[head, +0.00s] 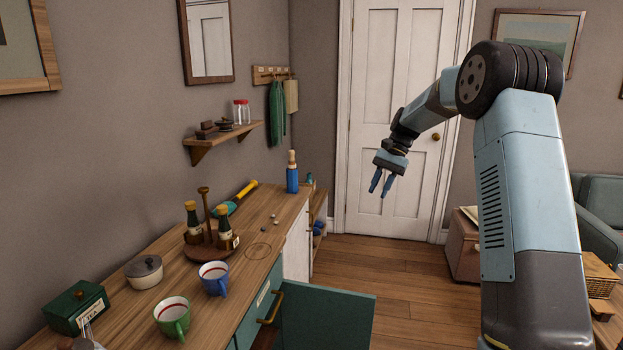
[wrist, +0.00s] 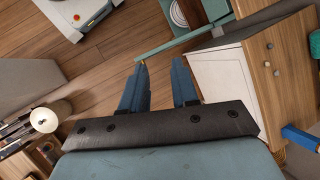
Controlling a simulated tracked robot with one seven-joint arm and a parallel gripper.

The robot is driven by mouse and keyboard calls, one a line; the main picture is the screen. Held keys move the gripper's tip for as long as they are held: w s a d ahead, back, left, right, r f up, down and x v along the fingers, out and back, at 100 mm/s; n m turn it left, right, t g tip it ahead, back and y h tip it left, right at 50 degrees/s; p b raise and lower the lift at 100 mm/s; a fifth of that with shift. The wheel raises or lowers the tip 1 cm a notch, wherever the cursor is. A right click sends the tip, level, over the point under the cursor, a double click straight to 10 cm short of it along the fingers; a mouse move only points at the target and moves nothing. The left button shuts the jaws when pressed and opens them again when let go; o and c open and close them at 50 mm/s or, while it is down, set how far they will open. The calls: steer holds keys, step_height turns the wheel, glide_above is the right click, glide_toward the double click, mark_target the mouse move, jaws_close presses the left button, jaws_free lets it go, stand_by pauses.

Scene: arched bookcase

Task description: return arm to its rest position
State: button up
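My gripper (head: 381,183) hangs in the air in front of the white door, to the right of the wooden counter, with its fingers pointing down. In the wrist view its two blue fingers (wrist: 158,85) stand apart with a clear gap and nothing between them. My arm is raised and bent at the elbow on the right of the head view. The gripper touches nothing that I can see.
The wooden counter (head: 190,285) on the left bears a green mug (head: 172,319), a blue mug (head: 213,279) and a blue bottle (head: 292,178). A teal cabinet door (head: 325,318) stands open into the floor space. The floor (head: 375,258) before the door (head: 394,120) is clear.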

steer(key=s+r+n+t+h, duration=0.1)
steer(key=s+r+t+h, duration=0.1)
steer(key=s+r, duration=0.65)
steer(key=s+r+n+t+h, duration=0.15)
steer(key=s+r, duration=0.25)
steer(key=s, duration=0.9)
steer(key=s+d+f+n+t, duration=0.1)
steer(key=s+f+t, duration=0.1)
steer(key=s, duration=0.8)
steer(key=s+d+f+n+t+h, duration=0.1)
steer(key=s+d+n+t, duration=0.1)
steer(key=s, duration=0.9)
steer(key=shift+s+f+t, duration=0.2)
steer(key=shift+f+t, duration=0.15)
steer(key=shift+t, duration=0.4)
steer(key=shift+a, duration=0.1)
